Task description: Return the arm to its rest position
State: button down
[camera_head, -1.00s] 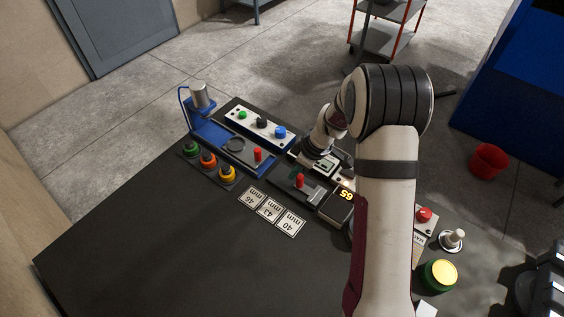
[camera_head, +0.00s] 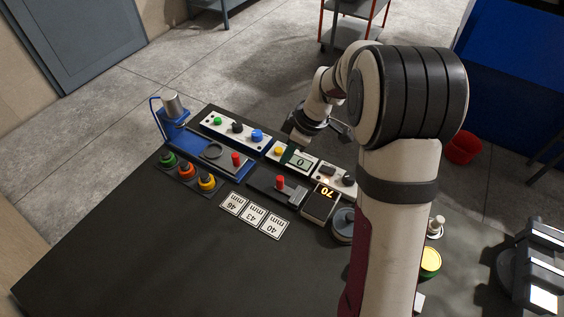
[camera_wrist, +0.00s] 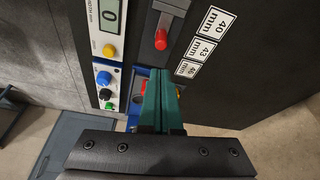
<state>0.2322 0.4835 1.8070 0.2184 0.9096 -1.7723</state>
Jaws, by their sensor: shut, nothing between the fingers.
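My arm reaches from the lower right of the head view over the black table (camera_head: 120,240). My gripper (camera_head: 287,155) is above the panel with the 0 readout (camera_head: 301,161) and hides a little of it. In the wrist view my gripper's green fingers (camera_wrist: 161,78) are together with nothing between them. The 0 readout (camera_wrist: 110,14) and its yellow knob (camera_wrist: 109,50) lie to the left of the fingers there. The height above the table is hard to judge.
A blue press stand with a metal cylinder (camera_head: 173,106) rises at the back left of the table. The front left table is clear.

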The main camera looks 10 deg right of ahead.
jog(key=shift+s+r, duration=0.1)
jog(key=shift+r, duration=0.15)
